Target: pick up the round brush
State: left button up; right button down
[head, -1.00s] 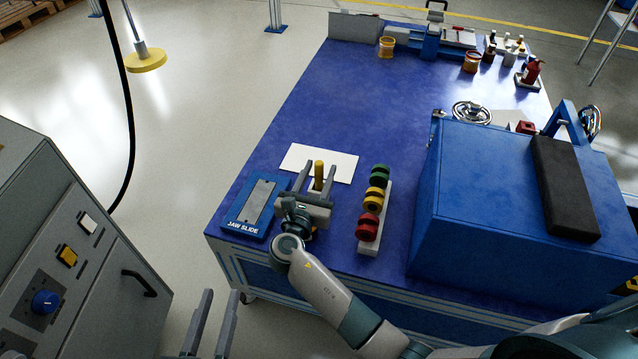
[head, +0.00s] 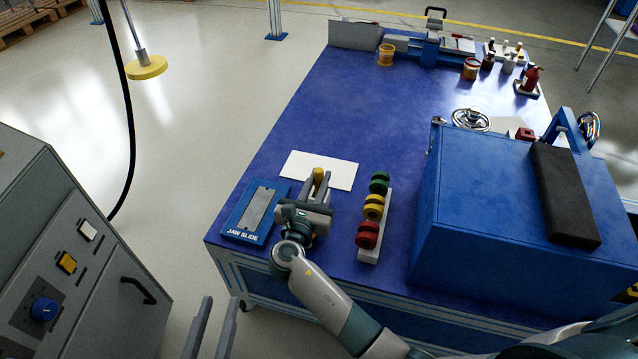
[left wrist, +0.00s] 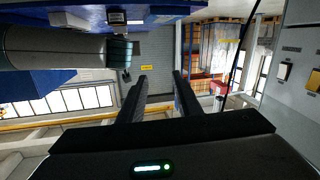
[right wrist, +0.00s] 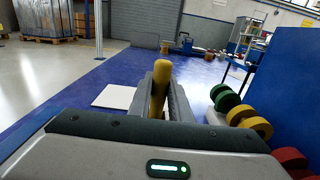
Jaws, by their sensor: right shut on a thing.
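The round brush shows as an upright yellow handle (head: 319,174) near the front of the blue bench; its lower part is hidden by my gripper. My right gripper (head: 316,187) is shut on it, a finger on each side. In the right wrist view the yellow handle (right wrist: 160,84) stands between the two fingers (right wrist: 160,98). I cannot tell whether the brush still touches the bench. My left gripper (head: 213,326) is away from the bench at the bottom of the head view. Its fingers (left wrist: 158,80) are apart and empty.
A white sheet (head: 335,172) lies just behind the brush. A blue jaw slide plate (head: 238,221) is to its left. A white holder (head: 371,253) with green, yellow and red discs is to its right. A large blue box (head: 480,200) stands further right. The bench middle is clear.

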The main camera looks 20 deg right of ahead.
jog(key=shift+r, duration=0.15)
